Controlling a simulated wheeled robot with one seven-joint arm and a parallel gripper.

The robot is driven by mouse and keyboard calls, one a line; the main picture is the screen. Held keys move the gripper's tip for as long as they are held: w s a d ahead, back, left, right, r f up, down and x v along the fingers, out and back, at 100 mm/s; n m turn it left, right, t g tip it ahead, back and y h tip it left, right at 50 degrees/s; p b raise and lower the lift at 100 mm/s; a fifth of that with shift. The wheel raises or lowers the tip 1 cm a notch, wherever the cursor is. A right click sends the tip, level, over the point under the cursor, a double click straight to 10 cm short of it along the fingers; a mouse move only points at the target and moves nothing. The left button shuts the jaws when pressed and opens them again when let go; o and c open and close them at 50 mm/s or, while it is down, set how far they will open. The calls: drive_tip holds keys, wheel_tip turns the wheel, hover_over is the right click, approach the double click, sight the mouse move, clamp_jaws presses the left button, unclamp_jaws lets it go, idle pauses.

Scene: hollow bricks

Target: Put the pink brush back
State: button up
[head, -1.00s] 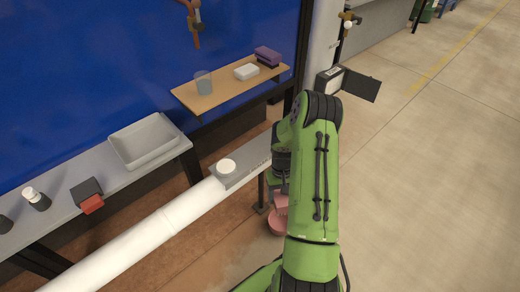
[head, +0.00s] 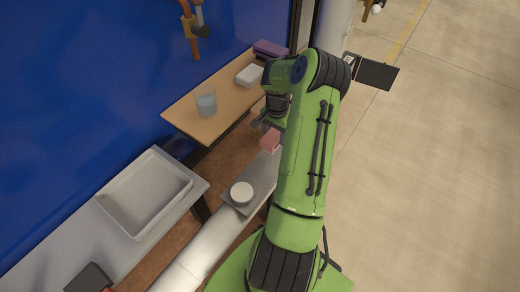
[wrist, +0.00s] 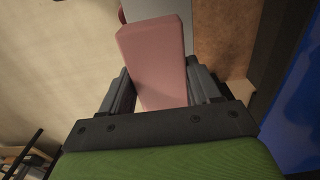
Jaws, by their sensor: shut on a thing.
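The pink brush shows in the wrist view (wrist: 155,60) as a plain pink block between the two dark fingers of my gripper (wrist: 162,88). My gripper is shut on it. In the head view the pink brush (head: 270,141) hangs below my gripper (head: 268,125), partly hidden by my green arm. It appears over or near the grey ledge, to the right of the wooden shelf (head: 190,128). Its height above the ledge is hard to tell. No bristles can be made out.
The wooden shelf bears a clear cup (head: 206,104), a white block (head: 249,75) and a purple block (head: 270,49). A grey tray (head: 187,193) stands on the bench at left. A white round piece (head: 241,193) sits on the grey ledge. A blue wall backs the shelf.

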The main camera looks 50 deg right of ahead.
wheel_tip(320, 180, down, 10)
drive_tip(key=b, duration=0.3)
drive_tip(key=shift+b, duration=0.4)
drive_tip(key=shift+c, duration=0.4)
drive_tip(key=o, duration=1)
wheel_tip(320, 180, up, 12)
drive_tip(key=p, duration=0.4)
drive_tip(key=shift+s+r, duration=0.1)
drive_tip(key=shift+r, duration=0.05)
